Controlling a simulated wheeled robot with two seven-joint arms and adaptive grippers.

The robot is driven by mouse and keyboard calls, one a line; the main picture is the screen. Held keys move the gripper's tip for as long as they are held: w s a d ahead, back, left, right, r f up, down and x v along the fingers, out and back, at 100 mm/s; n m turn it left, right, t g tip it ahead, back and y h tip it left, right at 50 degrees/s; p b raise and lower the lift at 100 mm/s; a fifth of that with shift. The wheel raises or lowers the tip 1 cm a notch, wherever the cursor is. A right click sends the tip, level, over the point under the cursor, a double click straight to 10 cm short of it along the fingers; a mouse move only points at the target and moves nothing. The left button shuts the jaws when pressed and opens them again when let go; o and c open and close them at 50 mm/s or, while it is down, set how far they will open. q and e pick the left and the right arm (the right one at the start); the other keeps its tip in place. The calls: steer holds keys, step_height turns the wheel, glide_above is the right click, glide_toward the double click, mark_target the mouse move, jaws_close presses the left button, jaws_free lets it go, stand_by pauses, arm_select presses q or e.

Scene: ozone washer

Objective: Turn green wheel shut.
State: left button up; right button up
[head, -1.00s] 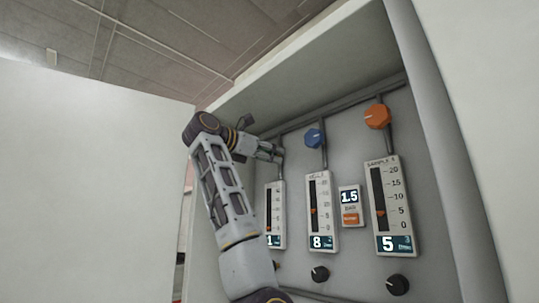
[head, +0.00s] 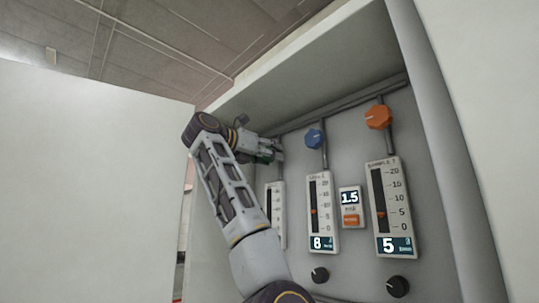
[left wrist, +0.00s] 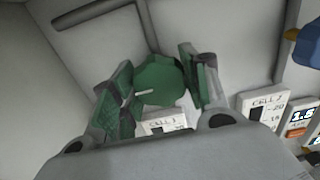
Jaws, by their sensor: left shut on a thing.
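The green wheel (left wrist: 160,82) is a faceted knob with a white pointer line, on the grey panel above the leftmost meter, seen in the left wrist view. My left gripper (left wrist: 158,88) is shut on it, one finger on each side, the pointer line facing lower left. In the head view my left gripper (head: 268,153) reaches into the cabinet's upper left. My right gripper is not in view.
A blue knob (head: 315,138) and an orange knob (head: 377,117) sit to the right. Meters (head: 322,213) and black knobs (head: 397,285) are below. A cabinet wall (head: 440,150) stands at right, a white door (head: 90,180) at left.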

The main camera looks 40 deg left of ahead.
arm_select(q)
steer(key=o, duration=1.1)
steer(key=shift+c, duration=0.2)
steer(key=shift+s, duration=0.1)
steer(key=s+a, duration=0.1)
steer(key=s, duration=1)
steer(key=shift+s, duration=0.4)
